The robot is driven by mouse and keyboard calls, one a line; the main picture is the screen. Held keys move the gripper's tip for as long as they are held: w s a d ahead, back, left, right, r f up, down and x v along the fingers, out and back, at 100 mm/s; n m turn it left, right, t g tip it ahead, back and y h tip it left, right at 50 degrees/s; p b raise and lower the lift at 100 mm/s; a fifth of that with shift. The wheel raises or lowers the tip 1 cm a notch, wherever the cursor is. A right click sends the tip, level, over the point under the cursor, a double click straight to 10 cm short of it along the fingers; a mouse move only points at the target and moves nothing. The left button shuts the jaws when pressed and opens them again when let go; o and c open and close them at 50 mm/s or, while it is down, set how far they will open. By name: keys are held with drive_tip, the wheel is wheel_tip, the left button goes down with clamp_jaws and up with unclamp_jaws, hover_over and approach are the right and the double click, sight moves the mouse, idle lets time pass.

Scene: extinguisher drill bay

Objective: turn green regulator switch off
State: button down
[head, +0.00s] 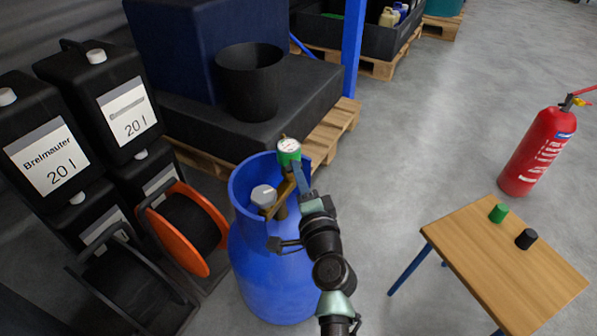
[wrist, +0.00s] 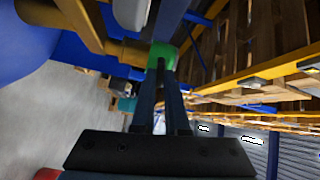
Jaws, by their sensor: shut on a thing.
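The green regulator switch (head: 289,158) is a round green part with a white dial face on top, at the brass fitting (head: 284,190) of a blue gas cylinder (head: 275,280). My gripper (head: 298,168) reaches up to it from the lower right in the head view. In the wrist view, the green switch (wrist: 162,52) sits at the tips of my gripper's (wrist: 161,70) two dark fingers, which are close together and shut on it. The fingers hide part of the switch. Its exact turned position cannot be told.
A grey knob (head: 263,195) sits on the cylinder valve inside the blue collar. Black canisters (head: 120,100) and an orange hose reel (head: 180,235) stand left. A wooden table (head: 500,260) and a red extinguisher (head: 538,150) stand right, with open floor between.

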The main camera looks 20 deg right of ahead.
drive_tip(key=shift+m, duration=1.1)
drive_tip(key=c, duration=0.9)
unclamp_jaws()
drive_tip(key=s, duration=0.4)
drive_tip(key=s+a+p, duration=0.1)
drive_tip(key=s, duration=0.8)
drive_tip(key=shift+a+p, duration=0.3)
drive_tip(key=shift+a, duration=0.1)
drive_tip(key=shift+w, duration=0.1)
